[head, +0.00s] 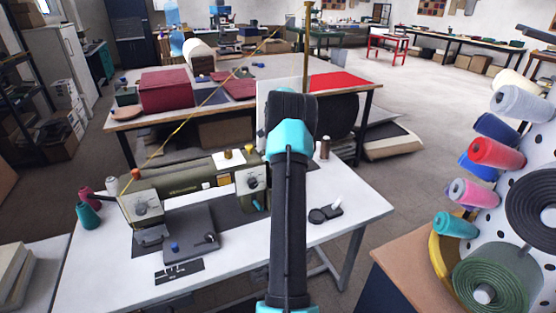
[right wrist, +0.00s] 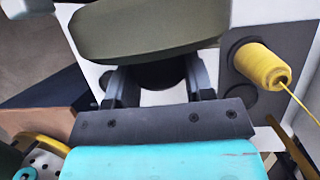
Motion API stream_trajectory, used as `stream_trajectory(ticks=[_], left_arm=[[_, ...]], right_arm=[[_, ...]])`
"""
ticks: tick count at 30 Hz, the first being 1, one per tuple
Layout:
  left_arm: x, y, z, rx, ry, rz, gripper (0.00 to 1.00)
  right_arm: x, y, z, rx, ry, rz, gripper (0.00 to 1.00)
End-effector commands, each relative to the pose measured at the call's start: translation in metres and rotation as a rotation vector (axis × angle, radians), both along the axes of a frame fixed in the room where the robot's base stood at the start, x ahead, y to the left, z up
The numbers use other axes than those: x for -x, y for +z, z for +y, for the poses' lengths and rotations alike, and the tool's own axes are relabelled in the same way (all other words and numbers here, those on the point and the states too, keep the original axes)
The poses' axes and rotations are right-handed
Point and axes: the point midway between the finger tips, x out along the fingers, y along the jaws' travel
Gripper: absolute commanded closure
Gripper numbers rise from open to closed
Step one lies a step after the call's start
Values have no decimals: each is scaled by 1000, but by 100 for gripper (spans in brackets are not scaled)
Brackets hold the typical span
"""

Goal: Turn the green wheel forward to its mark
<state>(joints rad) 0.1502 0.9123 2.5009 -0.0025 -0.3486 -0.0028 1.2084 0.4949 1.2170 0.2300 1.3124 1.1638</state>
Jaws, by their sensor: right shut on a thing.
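The green sewing machine (head: 185,175) stands on the white table in the head view, its right end hidden behind my right arm. I cannot make out the mark. My left gripper is not in view.
A yellow thread spool (right wrist: 260,65) sits close to the right of the gripper, with its thread running off. Thread spools (head: 495,152) hang on a rack at the right. The white table (head: 340,195) has small dark items in front; its right part is mostly clear.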

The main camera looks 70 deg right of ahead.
Motion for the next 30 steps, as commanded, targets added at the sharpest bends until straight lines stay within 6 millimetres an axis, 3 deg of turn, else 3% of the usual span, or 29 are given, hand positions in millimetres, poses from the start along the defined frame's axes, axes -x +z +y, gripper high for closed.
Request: stream_trajectory(ticks=[11, 30], left_arm=[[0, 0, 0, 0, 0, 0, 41], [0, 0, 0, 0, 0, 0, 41]], right_arm=[[2, 1, 1, 97, -1, -79, 75], [5, -1, 4, 475, -4, -393, 75]])
